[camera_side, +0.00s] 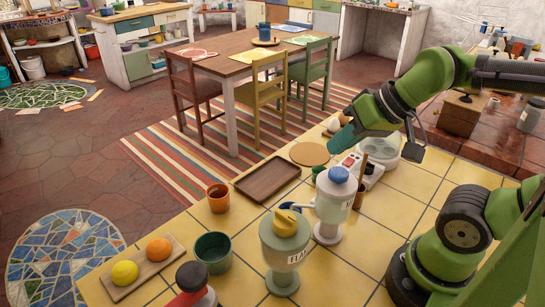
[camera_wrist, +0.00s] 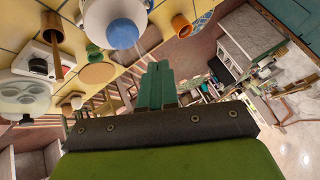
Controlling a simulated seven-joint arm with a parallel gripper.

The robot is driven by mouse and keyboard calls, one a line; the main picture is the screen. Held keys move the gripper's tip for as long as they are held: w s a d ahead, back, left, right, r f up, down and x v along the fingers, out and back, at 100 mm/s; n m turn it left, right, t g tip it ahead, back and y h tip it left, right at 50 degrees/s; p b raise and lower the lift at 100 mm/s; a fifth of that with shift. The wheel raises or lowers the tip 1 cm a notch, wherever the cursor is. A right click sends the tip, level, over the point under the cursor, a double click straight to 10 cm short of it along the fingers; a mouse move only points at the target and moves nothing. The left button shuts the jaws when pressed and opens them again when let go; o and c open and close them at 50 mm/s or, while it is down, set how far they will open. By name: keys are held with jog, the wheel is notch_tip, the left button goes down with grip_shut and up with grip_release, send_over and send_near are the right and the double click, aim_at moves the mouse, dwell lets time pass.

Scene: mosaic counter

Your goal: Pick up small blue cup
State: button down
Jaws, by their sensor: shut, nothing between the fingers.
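My gripper (camera_side: 338,146) is shut and empty, held up over the far edge of the yellow tiled counter. In the wrist view its teal fingers (camera_wrist: 155,68) are together. A small bluish rim (camera_side: 291,211) shows on the counter between the two white canisters, mostly hidden by the yellow-lidded one; I cannot tell if it is the small blue cup. A blue vessel (camera_side: 263,33) stands on the distant dining table. No blue cup is clear in the wrist view.
A blue-lidded canister (camera_side: 336,195), yellow-lidded canister (camera_side: 285,251), orange cup (camera_side: 218,198), green cup (camera_side: 213,252), brown tray (camera_side: 268,179) and round board (camera_side: 309,154) crowd the counter. A cutting board (camera_side: 141,279) holds a lemon and an orange. The tiles at front right are clearer.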

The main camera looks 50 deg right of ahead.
jog(key=c, duration=1.8)
grip_release()
jog(key=o, duration=1.3)
jog(key=w+d+f+m+g+y, duration=0.1)
jog(key=w+f+m+g, duration=0.3)
jog(key=w, duration=0.3)
jog(key=w+d+f+m+g, duration=0.2)
jog(key=w+f+m+g, duration=0.1)
jog(key=w+g, duration=0.35)
jog(key=shift+m, duration=0.3)
jog(key=x, duration=0.5)
jog(key=a+x, duration=0.1)
jog(key=x, duration=1)
jog(key=shift+a+f, duration=0.15)
jog(key=shift+a, duration=0.1)
